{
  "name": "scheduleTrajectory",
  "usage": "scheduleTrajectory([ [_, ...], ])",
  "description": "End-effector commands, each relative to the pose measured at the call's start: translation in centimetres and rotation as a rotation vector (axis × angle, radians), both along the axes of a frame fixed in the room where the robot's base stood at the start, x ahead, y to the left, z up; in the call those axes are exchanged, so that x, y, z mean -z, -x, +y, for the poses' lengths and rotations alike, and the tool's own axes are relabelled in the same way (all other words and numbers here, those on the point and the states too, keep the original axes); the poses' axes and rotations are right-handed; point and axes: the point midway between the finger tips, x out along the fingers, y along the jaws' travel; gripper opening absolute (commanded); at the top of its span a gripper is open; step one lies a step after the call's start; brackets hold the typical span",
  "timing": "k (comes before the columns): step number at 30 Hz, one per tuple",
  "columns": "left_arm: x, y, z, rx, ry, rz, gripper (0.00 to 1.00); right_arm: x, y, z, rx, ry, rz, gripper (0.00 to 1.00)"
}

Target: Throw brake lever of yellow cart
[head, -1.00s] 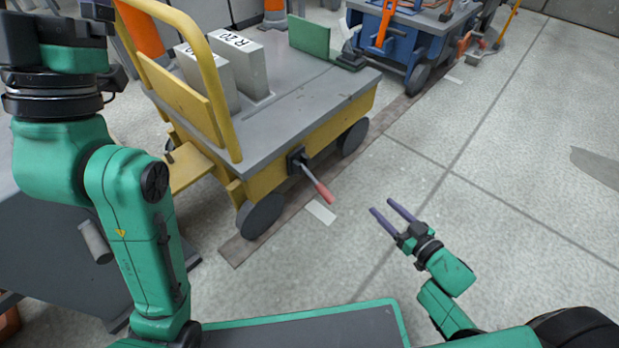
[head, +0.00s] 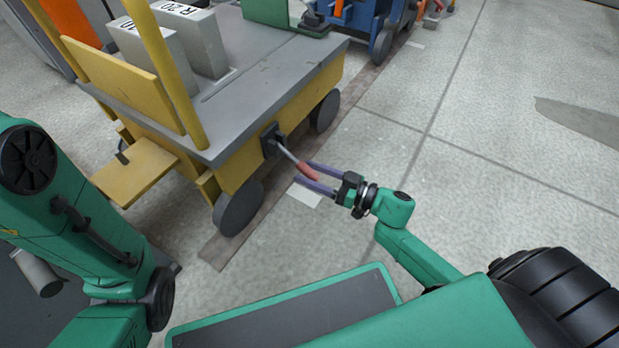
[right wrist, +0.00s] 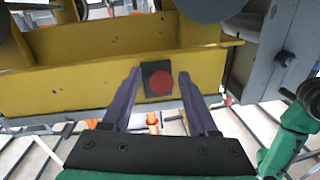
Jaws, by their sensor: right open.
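The yellow cart (head: 256,140) with a grey top stands at the left centre of the head view. Its brake lever has a grey rod and a red grip (head: 309,171), and it slants down and outward from a dark mount (head: 271,140) on the cart's side. My right gripper (head: 302,172) is open, with its two purple fingers on either side of the red grip. In the right wrist view the red grip end (right wrist: 161,84) shows end-on between the open fingers, in front of the dark mount. Contact cannot be made out. My left gripper is out of view.
Two grey blocks (head: 203,42) and a green piece (head: 285,14) sit on the cart. A blue cart (head: 362,22) stands behind it. The floor (head: 480,190) to the right is clear.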

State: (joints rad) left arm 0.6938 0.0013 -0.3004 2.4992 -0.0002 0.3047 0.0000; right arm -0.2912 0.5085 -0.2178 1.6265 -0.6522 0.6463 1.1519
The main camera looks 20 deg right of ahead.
Motion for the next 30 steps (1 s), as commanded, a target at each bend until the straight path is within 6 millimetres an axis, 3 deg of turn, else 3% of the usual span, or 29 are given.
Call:
scheduleTrajectory([
  [8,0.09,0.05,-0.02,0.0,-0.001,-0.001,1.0,-0.12,-0.3,0.31,0.0,0.0,0.0,0.59],
  [13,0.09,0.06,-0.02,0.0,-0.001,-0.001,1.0,-0.1,-0.28,0.29,0.0,0.0,0.0,0.0],
  [30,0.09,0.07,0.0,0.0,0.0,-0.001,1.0,-0.05,-0.26,0.25,0.001,0.001,0.001,0.0],
])
